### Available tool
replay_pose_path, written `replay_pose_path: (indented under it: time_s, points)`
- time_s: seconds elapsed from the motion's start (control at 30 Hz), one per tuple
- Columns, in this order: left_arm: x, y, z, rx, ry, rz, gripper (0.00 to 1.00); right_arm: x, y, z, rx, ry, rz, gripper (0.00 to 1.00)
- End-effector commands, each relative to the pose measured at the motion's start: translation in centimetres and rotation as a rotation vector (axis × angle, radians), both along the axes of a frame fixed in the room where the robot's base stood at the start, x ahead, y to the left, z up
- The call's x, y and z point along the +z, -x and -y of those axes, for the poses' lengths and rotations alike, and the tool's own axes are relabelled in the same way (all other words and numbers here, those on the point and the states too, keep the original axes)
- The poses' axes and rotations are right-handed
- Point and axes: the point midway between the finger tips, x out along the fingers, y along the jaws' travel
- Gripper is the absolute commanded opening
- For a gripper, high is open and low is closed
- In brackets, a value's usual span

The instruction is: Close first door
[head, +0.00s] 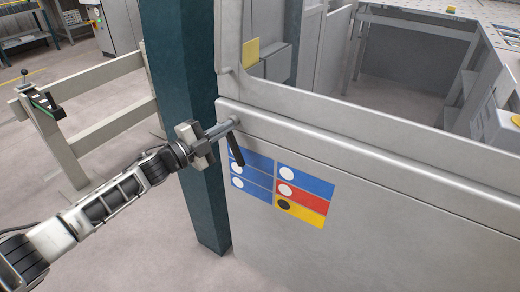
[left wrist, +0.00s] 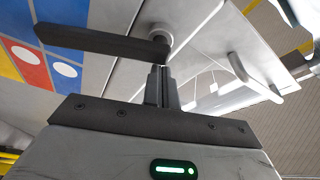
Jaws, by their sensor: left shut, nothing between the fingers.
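The grey door (head: 390,215) fills the right of the head view, with a window opening above its ledge and colored warning stickers on its lower panel. A black lever handle (head: 236,151) sits at its left edge and slants downward. My left gripper (head: 226,127) is shut and empty at the handle's upper end, near the door's left edge. In the left wrist view the handle (left wrist: 95,42) crosses just beyond the shut fingertips (left wrist: 158,72). I cannot tell if they touch it. My right gripper is not in view.
A dark teal post (head: 183,60) stands just behind my left gripper, beside the door's left edge. A beige rail fence (head: 110,122) is on the left. Through the window opening I see grey machine panels and a work table (head: 430,27). Floor is clear at lower left.

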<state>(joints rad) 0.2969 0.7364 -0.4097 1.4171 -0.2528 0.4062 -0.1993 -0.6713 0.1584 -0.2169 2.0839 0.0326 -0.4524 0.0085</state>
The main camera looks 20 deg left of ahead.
Motion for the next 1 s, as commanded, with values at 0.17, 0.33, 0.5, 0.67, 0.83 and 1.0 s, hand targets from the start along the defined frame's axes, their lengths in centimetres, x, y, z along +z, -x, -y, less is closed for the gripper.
replay_pose_path:
  time_s: [0.17, 0.33, 0.5, 0.67, 0.83, 1.0]
  points:
    - [-0.5, -1.0, -4.3, -0.004, -0.002, 0.003, 0.00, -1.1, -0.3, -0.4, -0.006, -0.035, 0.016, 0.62]
    - [-0.4, -1.7, -7.0, -0.008, 0.001, 0.003, 0.00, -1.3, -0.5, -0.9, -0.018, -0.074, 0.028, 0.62]
    - [-0.2, -2.0, -8.4, -0.010, 0.002, 0.001, 0.00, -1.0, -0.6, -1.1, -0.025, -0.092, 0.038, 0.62]
    - [-0.1, -2.1, -8.8, -0.009, 0.003, 0.001, 0.00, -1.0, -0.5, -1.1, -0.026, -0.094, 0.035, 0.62]
    - [-0.1, -2.1, -8.9, -0.005, 0.002, -0.001, 0.00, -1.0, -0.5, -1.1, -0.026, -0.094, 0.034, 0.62]
    - [-0.1, -2.1, -9.0, -0.001, 0.002, -0.001, 0.00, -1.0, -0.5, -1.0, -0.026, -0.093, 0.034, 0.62]
